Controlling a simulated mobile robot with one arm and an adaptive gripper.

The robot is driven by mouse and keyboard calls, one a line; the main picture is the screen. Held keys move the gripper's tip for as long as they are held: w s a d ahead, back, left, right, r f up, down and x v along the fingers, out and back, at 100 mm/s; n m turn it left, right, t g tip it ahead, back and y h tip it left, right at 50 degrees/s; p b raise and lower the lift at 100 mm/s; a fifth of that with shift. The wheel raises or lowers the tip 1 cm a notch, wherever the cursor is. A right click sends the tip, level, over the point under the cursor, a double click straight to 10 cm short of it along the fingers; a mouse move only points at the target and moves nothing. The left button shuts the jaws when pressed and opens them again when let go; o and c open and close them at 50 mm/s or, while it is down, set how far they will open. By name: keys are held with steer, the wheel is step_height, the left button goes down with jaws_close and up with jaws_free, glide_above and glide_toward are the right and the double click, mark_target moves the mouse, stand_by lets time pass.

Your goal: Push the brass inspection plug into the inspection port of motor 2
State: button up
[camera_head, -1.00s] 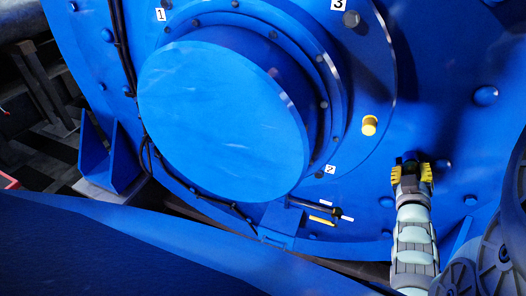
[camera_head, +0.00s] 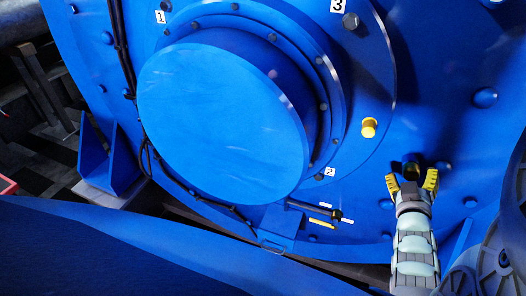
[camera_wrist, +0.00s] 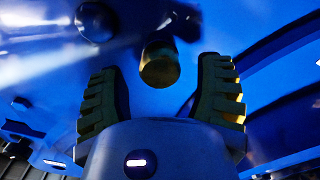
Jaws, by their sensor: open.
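A short brass-coloured cylinder, which looks like the inspection plug (camera_wrist: 160,64), stands out from the blue motor face (camera_head: 440,100) in the wrist view. It is in shade, and how deep it sits in a port cannot be told. My gripper (camera_head: 411,177) is open, with one finger to each side of the plug and slightly back from it. The fingers do not appear to touch it. In the head view a dark stub (camera_head: 411,167) shows between the fingertips. A bright yellow knob (camera_head: 369,128) sits on the motor flange, up and left of my gripper.
A large round blue cover (camera_head: 222,120) bulges from the motor at the left. Number labels 1 (camera_head: 160,17), 3 (camera_head: 338,6) and 2 (camera_head: 330,171) surround it. Dark bolts, such as one in the wrist view (camera_wrist: 97,20), stand out nearby. A blue surface (camera_head: 150,250) fills the lower left.

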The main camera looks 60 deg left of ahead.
steer(key=v, duration=1)
